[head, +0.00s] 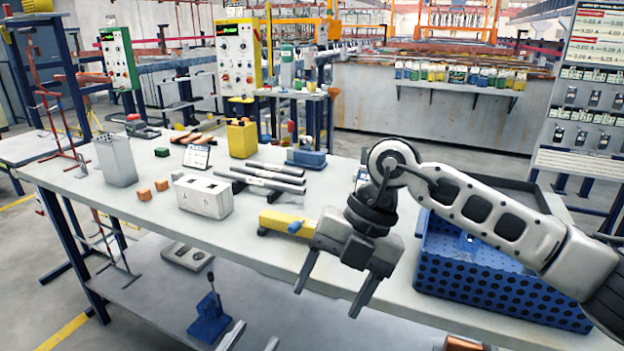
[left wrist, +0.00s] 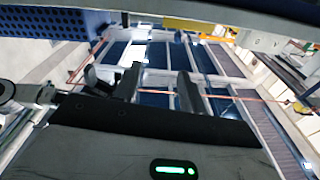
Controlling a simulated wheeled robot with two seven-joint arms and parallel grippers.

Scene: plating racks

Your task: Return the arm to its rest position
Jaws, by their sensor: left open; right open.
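My right gripper (head: 332,297) hangs from the arm that comes in from the right in the head view. Its two fingers are spread apart, point down toward the front edge of the table, and hold nothing. It is between a yellow block with a blue end (head: 287,222) and a blue perforated crate (head: 480,280). My left gripper is out of the head view. In the left wrist view, the two dark fingers of my left gripper (left wrist: 158,87) stand apart with nothing between them.
The grey table (head: 150,213) carries a white socketed block (head: 203,197), dark bars (head: 275,176), orange cubes (head: 145,194) and a yellow container (head: 241,138). A lower shelf with a blue clamp (head: 210,315) is beneath. Free tabletop lies left of the yellow block.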

